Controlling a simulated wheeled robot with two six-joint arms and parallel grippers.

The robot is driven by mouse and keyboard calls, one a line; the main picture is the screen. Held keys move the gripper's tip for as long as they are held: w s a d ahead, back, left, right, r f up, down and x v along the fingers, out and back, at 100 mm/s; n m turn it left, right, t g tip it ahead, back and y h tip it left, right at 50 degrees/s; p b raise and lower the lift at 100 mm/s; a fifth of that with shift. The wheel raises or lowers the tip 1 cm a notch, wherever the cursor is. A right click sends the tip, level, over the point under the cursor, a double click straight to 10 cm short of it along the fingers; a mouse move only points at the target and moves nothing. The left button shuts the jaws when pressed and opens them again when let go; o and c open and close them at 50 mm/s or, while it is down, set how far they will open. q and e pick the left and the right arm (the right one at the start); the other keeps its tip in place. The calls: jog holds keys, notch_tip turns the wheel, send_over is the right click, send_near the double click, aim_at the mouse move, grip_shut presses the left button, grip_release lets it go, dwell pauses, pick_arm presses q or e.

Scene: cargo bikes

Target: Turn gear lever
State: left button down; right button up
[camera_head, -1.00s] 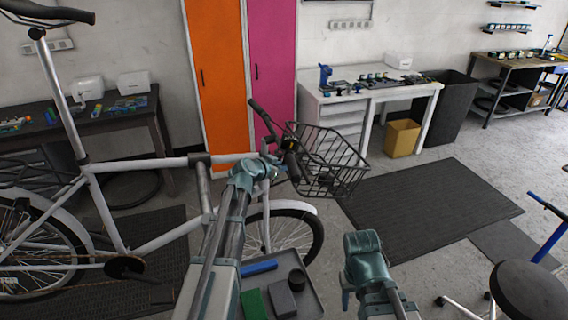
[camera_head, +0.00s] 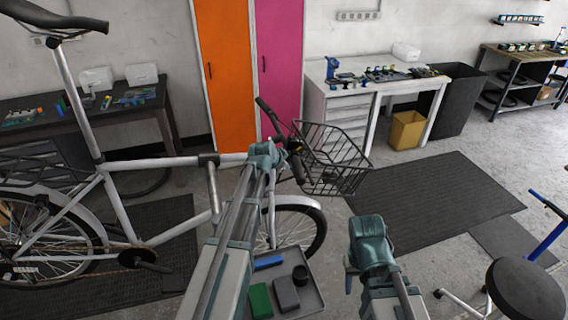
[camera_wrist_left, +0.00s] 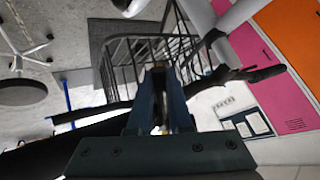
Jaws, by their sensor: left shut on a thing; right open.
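The white bicycle (camera_head: 150,163) stands side-on at the left, with its dark handlebar (camera_head: 271,118) and front basket (camera_head: 333,160) near the middle. My left gripper (camera_head: 268,153) is at the handlebar beside the basket, shut on a small part there. In the left wrist view its two fingers (camera_wrist_left: 160,105) are close together over that part, with the handlebar (camera_wrist_left: 245,76) running behind. The gear lever is mostly hidden by the gripper, so its angle cannot be told. My right gripper (camera_head: 364,242) is open and empty, low and right of the bicycle.
A grey tray (camera_head: 306,272) with several small items is below, between my arms. A dark stool (camera_head: 525,290) is at lower right. A white workbench (camera_head: 345,90) and a yellow bin (camera_head: 407,130) stand behind. The dark floor mat (camera_head: 440,200) is clear.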

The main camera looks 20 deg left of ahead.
pick_arm(q)
jog(key=c, duration=0.8)
grip_release()
jog(key=shift+c, duration=0.2)
jog(key=shift+s+r, duration=0.1)
jog(key=shift+r, duration=0.05)
jog(key=d+p+v, duration=0.1)
jog(key=p+v, duration=0.8)
jog(key=v, duration=0.4)
jog(key=shift+s+a+r+p, duration=0.2)
jog(key=shift+a+p, duration=0.2)
jog(key=shift+a, duration=0.15)
